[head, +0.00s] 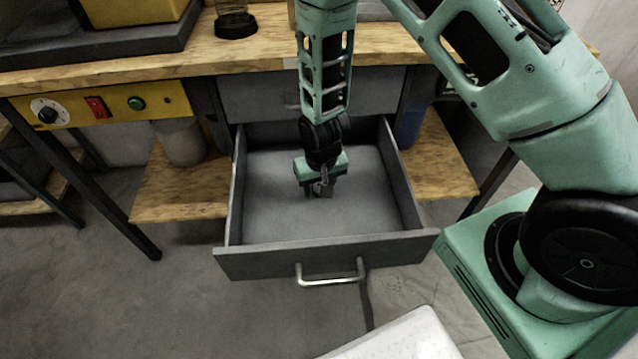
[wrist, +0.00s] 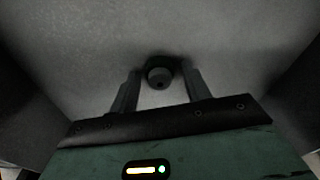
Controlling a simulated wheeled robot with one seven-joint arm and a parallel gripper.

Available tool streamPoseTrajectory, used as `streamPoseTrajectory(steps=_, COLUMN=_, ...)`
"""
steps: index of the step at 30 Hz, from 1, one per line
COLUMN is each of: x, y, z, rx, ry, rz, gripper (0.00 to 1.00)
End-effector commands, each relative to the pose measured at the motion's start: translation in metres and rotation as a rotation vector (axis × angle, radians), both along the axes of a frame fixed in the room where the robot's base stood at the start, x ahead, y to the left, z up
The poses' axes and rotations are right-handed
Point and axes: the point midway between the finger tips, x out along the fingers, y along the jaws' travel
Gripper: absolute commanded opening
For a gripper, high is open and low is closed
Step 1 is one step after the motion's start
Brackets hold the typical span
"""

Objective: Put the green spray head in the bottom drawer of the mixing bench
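The bottom drawer (head: 255,262) of the mixing bench (head: 200,52) is pulled open, its floor bare around my gripper. My gripper (head: 321,190) points down inside the drawer, low over its floor. In the wrist view, the fingers of my gripper (wrist: 161,78) stand apart. A small round dark-green piece with a grey end, which looks like the spray head (wrist: 160,73), is at the fingertips between them, with narrow gaps on both sides. It seems to be on or close to the drawer floor. In the head view my gripper mostly hides it.
A closed upper drawer (head: 265,97) sits right above the open one. Wooden shelves (head: 185,187) flank the drawer, with a pale container (head: 181,142) on the left one. A dark jar (head: 235,22) stands on the bench top. A white surface (head: 405,340) lies at the front.

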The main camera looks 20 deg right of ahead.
Motion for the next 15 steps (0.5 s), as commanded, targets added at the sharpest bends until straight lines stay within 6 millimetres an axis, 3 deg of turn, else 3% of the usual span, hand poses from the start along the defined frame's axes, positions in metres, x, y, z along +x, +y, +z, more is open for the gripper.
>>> streamPoseTrajectory(steps=9, x=0.000, y=0.000, z=0.002, rx=0.000, ry=0.000, rz=0.000, gripper=0.51)
streamPoseTrajectory(steps=15, x=-0.001, y=0.001, z=0.026, rx=0.001, ry=-0.003, rz=0.000, gripper=0.51)
